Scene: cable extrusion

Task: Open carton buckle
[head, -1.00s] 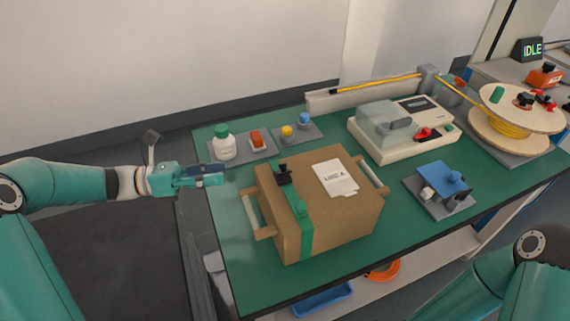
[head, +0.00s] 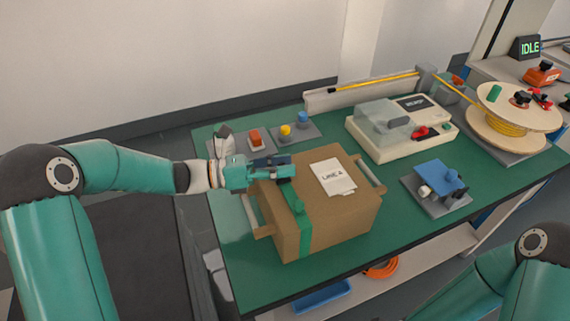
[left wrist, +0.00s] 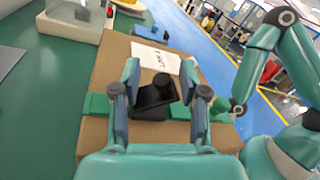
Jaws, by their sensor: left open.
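The brown carton (head: 340,215) stands on the green bench top with a green strap (head: 305,232) around it. It also shows in the left wrist view (left wrist: 112,62). The black buckle (left wrist: 155,95) with a round knob sits on the strap on the carton's top. In the head view my left gripper hides the buckle. My left gripper (head: 285,168) is over the carton's left top part. In the left wrist view its open fingers (left wrist: 160,98) stand on both sides of the buckle, with gaps visible. My right gripper is not in view; only part of that arm shows.
A white label (head: 333,177) lies on the carton's top. A blue fixture (head: 438,180) is to the right. The bench's front strip is clear.

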